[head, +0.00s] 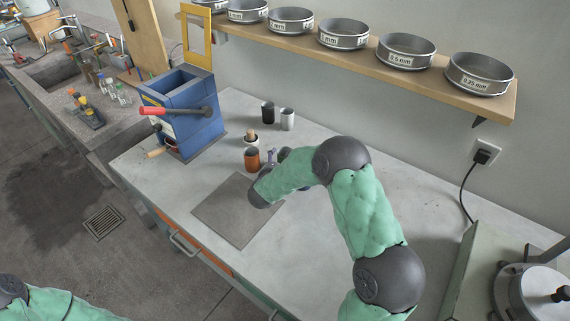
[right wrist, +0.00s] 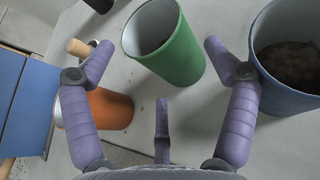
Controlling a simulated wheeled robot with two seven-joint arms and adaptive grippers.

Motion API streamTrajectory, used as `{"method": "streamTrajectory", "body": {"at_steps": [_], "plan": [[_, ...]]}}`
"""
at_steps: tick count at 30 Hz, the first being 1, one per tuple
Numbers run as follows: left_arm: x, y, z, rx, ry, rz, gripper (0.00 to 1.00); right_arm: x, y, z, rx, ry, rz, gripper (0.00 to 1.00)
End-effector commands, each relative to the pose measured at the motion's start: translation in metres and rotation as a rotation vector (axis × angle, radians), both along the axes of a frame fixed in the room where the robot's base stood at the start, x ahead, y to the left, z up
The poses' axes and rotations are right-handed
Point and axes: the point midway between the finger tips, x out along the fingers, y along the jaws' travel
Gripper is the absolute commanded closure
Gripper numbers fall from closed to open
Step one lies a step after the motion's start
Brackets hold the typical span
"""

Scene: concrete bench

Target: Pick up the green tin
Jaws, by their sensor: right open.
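The green tin (right wrist: 182,57) shows in the right wrist view as an open-topped cup, upright on the bench and slightly tilted in the picture by perspective. In the head view I cannot make it out; my right arm and gripper cover that area. My right gripper (head: 271,158) has purple fingers and is open; in the right wrist view its fingers (right wrist: 158,60) spread to either side of the green tin, which stands ahead of them. No finger visibly closes on it. My left forearm shows at the lower left of the head view, its gripper out of frame.
An orange tin (head: 252,159) stands left of the gripper, close to its left finger. A blue tin (right wrist: 262,75) with dark contents is by the right finger. Black (head: 268,112) and white (head: 287,120) tins stand behind. A blue machine (head: 190,120) is left; a dark mat (head: 225,215) lies in front.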

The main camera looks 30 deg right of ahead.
Motion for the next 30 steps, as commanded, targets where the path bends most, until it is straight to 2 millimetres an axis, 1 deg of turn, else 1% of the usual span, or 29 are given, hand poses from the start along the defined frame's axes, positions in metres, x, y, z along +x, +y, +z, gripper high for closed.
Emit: {"method": "streamTrajectory", "body": {"at_steps": [1, 5, 13, 14, 15, 17, 18, 19, 30], "plan": [[0.0, 0.0, -0.0039, 0.0, 0.0, 0.0, 0.6, 0.0043, -0.0049, -0.0051, -0.001, 0.001, -0.002, 0.14], [0.0, 0.0, -0.006, 0.0, 0.0, 0.0, 0.6, 0.0121, -0.0122, -0.0079, -0.001, -0.001, 0.0, 0.14], [0.0001, -0.0001, -0.0056, 0.0, 0.0, 0.0, 0.6, 0.0139, -0.0135, -0.0079, 0.0, 0.0, 0.001, 0.14], [0.0001, -0.0001, -0.0056, 0.0, 0.0, 0.0, 0.6, 0.0137, -0.0135, -0.0079, 0.0, 0.0, 0.001, 0.19], [0.0001, -0.0001, -0.0056, 0.0, 0.0, 0.0, 0.6, 0.0138, -0.0134, -0.0079, 0.0, 0.0, 0.001, 0.31], [0.0, -0.0001, -0.0056, 0.0, 0.0, 0.0, 0.6, 0.0137, -0.0133, -0.0078, 0.0, 0.0, 0.001, 0.47], [0.0, 0.0, -0.0056, 0.0, 0.0, 0.0, 0.6, 0.0137, -0.0133, -0.0078, 0.0, 0.0, 0.001, 0.59], [0.0, -0.0001, -0.0056, 0.0, 0.0, 0.0, 0.6, 0.0137, -0.0133, -0.008, 0.0, 0.0, 0.001, 0.67], [0.0001, 0.0, -0.0055, 0.0, 0.0, 0.0, 0.6, 0.0137, -0.0131, -0.0075, 0.0, 0.0, 0.001, 0.69]]}}
